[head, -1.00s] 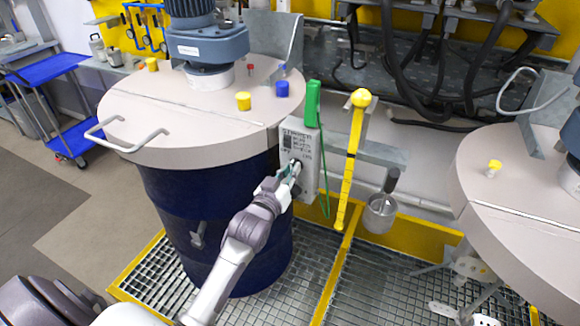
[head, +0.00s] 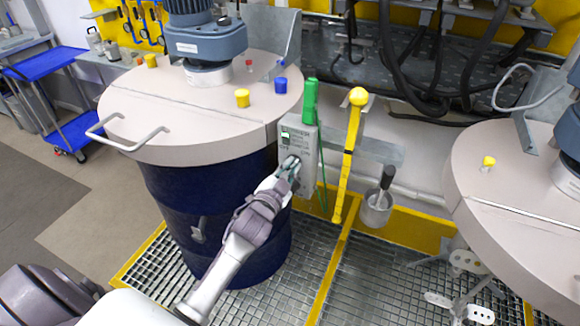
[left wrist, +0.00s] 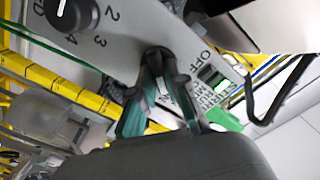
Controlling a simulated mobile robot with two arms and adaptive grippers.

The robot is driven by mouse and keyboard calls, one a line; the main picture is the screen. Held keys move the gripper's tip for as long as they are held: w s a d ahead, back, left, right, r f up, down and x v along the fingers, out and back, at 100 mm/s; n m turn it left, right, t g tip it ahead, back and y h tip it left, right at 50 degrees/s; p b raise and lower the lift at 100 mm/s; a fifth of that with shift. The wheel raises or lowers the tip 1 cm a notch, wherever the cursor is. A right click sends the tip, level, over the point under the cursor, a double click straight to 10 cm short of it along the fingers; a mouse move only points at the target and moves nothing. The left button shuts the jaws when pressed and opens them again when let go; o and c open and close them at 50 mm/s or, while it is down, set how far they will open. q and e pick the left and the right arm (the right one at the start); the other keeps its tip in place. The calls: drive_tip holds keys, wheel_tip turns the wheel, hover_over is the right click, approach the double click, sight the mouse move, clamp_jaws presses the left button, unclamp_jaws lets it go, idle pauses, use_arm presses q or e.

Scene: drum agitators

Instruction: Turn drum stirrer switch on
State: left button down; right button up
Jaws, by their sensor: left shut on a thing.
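The grey control box (head: 301,176) stands at the right side of the drum (head: 210,215) with the stirrer. A small display on its face (head: 286,136) shows green. My left gripper (head: 290,168) is at the box's lower front, shut on the switch knob. In the left wrist view my left gripper (left wrist: 157,72) has its fingers around the dark switch knob (left wrist: 158,54), which they partly hide. "OFF" is printed beside the knob; the other label is partly covered. A second black dial (left wrist: 70,14) with numbers sits apart from the fingers. My right gripper is not in view.
A metal cup (head: 377,207) hangs further right. A second drum lid (head: 520,190) is at the right. Yellow, blue and red caps sit on the first lid (head: 150,110).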

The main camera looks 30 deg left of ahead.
use_arm(q)
drive_tip(key=shift+m, duration=0.4)
drive_tip(key=c, duration=1.2)
unclamp_jaws()
drive_tip(key=s, duration=1.2)
drive_tip(key=shift+d, duration=0.35)
drive_tip(key=shift+f, duration=0.1)
